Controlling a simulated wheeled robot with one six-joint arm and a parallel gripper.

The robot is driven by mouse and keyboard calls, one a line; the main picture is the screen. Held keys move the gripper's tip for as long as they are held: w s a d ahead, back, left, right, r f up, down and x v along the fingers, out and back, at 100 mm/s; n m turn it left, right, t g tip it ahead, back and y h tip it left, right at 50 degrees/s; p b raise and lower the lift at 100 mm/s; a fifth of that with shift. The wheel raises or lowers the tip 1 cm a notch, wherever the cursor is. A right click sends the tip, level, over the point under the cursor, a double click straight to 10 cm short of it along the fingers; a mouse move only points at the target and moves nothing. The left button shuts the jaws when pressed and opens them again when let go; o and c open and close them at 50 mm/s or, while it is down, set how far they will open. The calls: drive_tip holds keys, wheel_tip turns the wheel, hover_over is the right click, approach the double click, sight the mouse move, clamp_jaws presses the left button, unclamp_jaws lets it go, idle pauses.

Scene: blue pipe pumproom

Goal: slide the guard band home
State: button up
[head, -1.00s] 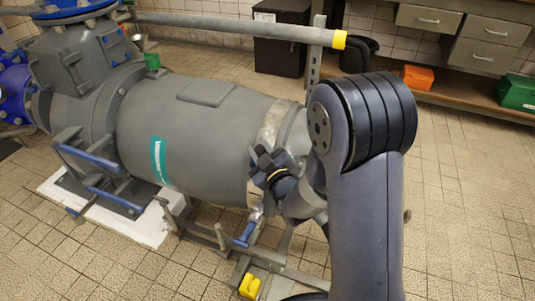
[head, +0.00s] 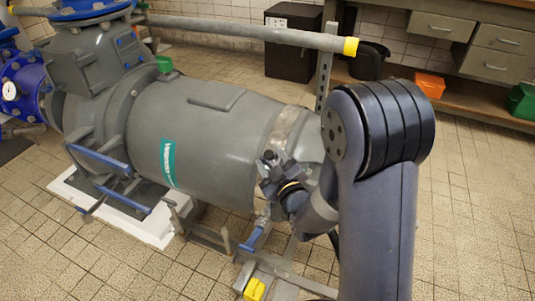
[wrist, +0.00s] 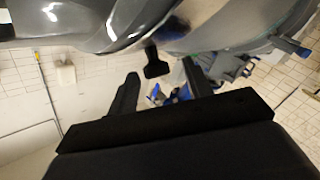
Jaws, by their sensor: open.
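The guard band (head: 283,130) appears to be the pale, clear strip around the right end of the big grey pump body (head: 205,125). Its lower part is hidden behind my wrist. My gripper (head: 268,165) is low at the near side of the pump, close to the band. In the wrist view, my gripper (wrist: 160,74) is open, with its two dark fingers apart. A small black tab (wrist: 156,64) hangs from the shiny clear curve (wrist: 140,20) above and shows between the fingertips. I cannot tell whether any finger touches it.
A grey rail with a yellow end (head: 350,47) runs above the pump. Below are a grey frame and a yellow block (head: 255,290). A black bin (head: 369,62) and a drawer bench (head: 455,105) stand behind. Tiled floor is clear at right.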

drive_tip(key=v, duration=0.8)
drive_tip(key=shift+s, duration=0.2)
drive_tip(key=x, duration=1.1)
drive_tip(key=shift+d+b, duration=0.1)
drive_tip(key=shift+b, duration=0.25)
drive_tip(key=shift+s+d+r+p, duration=0.1)
drive_tip(key=shift+s+d+p, duration=0.05)
drive_tip(key=shift+d+p, duration=0.35)
drive_tip(key=shift+s+d, duration=0.25)
drive_tip(key=shift+d, duration=0.3)
